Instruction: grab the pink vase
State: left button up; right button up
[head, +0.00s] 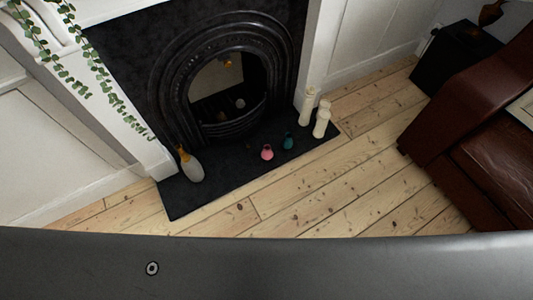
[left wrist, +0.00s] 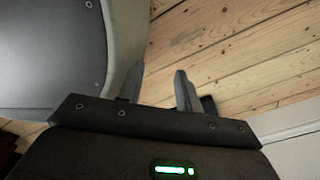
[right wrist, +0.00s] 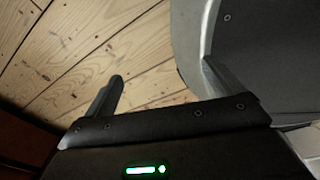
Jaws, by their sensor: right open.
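The small pink vase (head: 267,152) stands on the black hearth in front of the fireplace, in the middle of the head view. A small teal vase (head: 288,141) stands just to its right. Neither gripper is in the head view, and neither is near the vase. My left gripper (left wrist: 158,88) shows in the left wrist view with its fingers apart and nothing between them. My right gripper (right wrist: 162,82) shows in the right wrist view, open and empty, over floorboards.
The black hearth (head: 205,203) also bears a grey-and-yellow vase (head: 190,166) at left and cream candles (head: 321,120) at right. A brown leather sofa (head: 475,140) and a black box (head: 452,58) stand at right. Bare floorboards (head: 310,205) lie clear before the hearth.

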aim_at(268, 154)
jog(key=z, duration=0.2)
jog(key=i, duration=0.3)
jog(key=z, duration=1.9)
jog(key=i, duration=1.15)
jog(key=u, duration=2.65)
